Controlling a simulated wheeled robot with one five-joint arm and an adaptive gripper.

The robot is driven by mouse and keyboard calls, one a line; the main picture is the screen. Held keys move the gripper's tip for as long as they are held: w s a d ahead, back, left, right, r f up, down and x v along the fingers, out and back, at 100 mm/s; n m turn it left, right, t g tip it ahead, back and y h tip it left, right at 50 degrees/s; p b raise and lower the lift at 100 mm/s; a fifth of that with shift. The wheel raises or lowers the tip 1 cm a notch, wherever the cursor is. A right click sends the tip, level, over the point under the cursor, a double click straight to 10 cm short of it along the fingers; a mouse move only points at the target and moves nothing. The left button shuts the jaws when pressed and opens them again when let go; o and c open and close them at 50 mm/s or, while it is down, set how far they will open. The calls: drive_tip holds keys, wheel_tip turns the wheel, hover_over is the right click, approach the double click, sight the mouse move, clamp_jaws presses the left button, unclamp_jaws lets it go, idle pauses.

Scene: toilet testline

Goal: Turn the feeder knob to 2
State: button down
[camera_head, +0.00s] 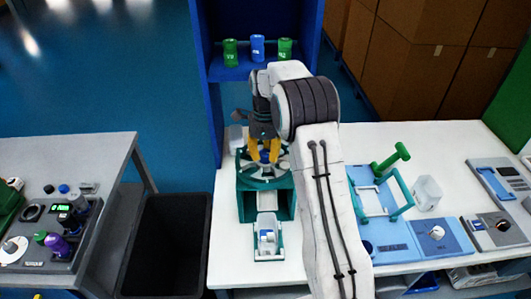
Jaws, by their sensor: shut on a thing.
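A teal feeder unit (244,201) stands on the white table, with a round pale bowl or dial on top. My gripper (264,157) points down over this top, its yellow fingers closed on a small blue piece at the centre, which appears to be the feeder knob. My arm and fingers hide part of the top. No number markings can be read there.
A white and teal tray (269,254) sits before the feeder. To the right are a blue fixture with a green handle (389,160) and a blue panel with a dial (437,232). A blue shelf with small canisters (230,53) stands behind. A black bin (168,245) is left.

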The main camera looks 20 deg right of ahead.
sight(264, 152)
drive_tip(key=shift+s+a+f+m, duration=0.1)
drive_tip(key=shift+f+m, duration=0.1)
drive_tip(key=shift+m, duration=0.4)
drive_tip(key=c, duration=0.8)
unclamp_jaws()
drive_tip(key=shift+r, duration=0.1)
drive_tip(key=shift+w+r, duration=0.1)
drive_tip(key=shift+w, duration=0.1)
wheel_tip(264, 152, up, 12)
idle(0.4)
